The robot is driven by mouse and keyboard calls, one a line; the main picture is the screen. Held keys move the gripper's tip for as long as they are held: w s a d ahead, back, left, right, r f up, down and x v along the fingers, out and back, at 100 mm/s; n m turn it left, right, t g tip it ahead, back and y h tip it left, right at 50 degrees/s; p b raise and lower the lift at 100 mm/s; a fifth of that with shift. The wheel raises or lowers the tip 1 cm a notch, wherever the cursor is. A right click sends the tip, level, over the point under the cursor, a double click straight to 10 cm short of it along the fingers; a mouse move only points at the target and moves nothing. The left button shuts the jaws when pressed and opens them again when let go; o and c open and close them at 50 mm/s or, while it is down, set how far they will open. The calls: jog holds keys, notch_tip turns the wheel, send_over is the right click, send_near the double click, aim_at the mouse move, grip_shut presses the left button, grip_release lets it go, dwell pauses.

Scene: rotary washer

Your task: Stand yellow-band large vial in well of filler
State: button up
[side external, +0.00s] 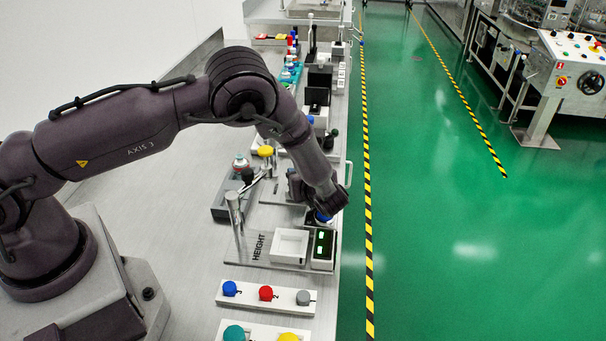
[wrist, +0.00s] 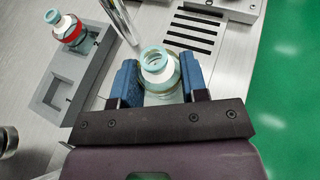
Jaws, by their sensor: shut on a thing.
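In the side view my gripper (side external: 322,214) is low over the bench's right part, and the vial is hard to make out. A grey fixture (wrist: 48,117) with a rectangular recess lies left of my gripper. I cannot tell which thing is the filler.
A red-band vial (wrist: 67,29) stands in the grey fixture. A metal post (wrist: 118,18) rises close to my left finger. A slotted plate (wrist: 192,33) lies beyond the held vial.

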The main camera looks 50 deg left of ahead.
jog(key=o, duration=1.1)
jog(key=shift+c, duration=0.2)
